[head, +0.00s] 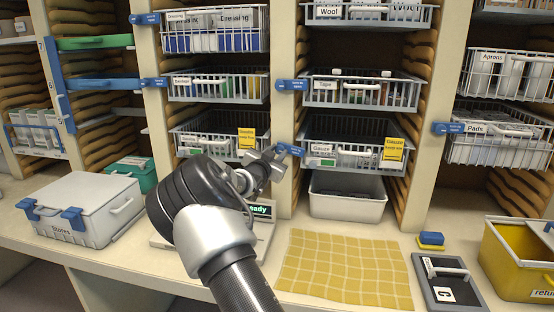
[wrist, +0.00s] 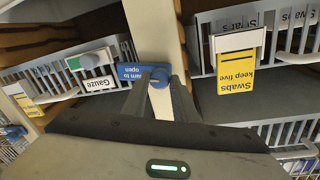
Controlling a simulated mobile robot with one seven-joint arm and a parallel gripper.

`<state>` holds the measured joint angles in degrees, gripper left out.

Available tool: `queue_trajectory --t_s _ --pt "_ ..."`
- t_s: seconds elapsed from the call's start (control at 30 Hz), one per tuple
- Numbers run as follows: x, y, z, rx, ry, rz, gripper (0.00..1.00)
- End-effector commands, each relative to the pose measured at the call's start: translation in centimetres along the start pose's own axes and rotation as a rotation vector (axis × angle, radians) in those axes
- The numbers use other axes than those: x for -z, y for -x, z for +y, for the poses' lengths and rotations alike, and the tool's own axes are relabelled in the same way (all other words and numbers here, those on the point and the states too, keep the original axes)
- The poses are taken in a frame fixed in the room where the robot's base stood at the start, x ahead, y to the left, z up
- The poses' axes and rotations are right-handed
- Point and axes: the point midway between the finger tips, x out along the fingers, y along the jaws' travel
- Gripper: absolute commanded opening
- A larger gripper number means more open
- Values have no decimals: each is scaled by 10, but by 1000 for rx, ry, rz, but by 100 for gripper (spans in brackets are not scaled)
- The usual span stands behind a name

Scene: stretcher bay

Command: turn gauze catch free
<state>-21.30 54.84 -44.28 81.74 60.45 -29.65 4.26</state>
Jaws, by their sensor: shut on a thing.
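The gauze basket (head: 352,158) is a grey wire basket on the lower middle shelf, with a white Gauze label and a yellow card. Its blue catch (head: 291,149) sits on the post at the basket's left and lies nearly level, with a slight tilt. The wrist view is upside down; there the catch's blue "turn to open" plate (wrist: 131,73) reaches towards the Gauze label (wrist: 97,84). My gripper (head: 277,153) is at the post, its fingers (wrist: 161,88) shut on the catch's round knob. The fingers partly hide the catch.
The swabs basket, with its yellow card (wrist: 236,80), is just across the post. A tape basket (head: 360,92) with its own blue catch (head: 291,85) is above. A white bin (head: 347,205) stands below. A yellow checked cloth (head: 345,268) lies on the counter, clear of objects.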

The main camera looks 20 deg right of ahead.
Motion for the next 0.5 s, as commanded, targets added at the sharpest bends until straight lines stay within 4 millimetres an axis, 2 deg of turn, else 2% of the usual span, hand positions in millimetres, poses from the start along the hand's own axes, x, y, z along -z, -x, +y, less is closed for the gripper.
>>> queue_trajectory --t_s 0.5 --pt "-1 -1 4 -10 -488 -56 0"
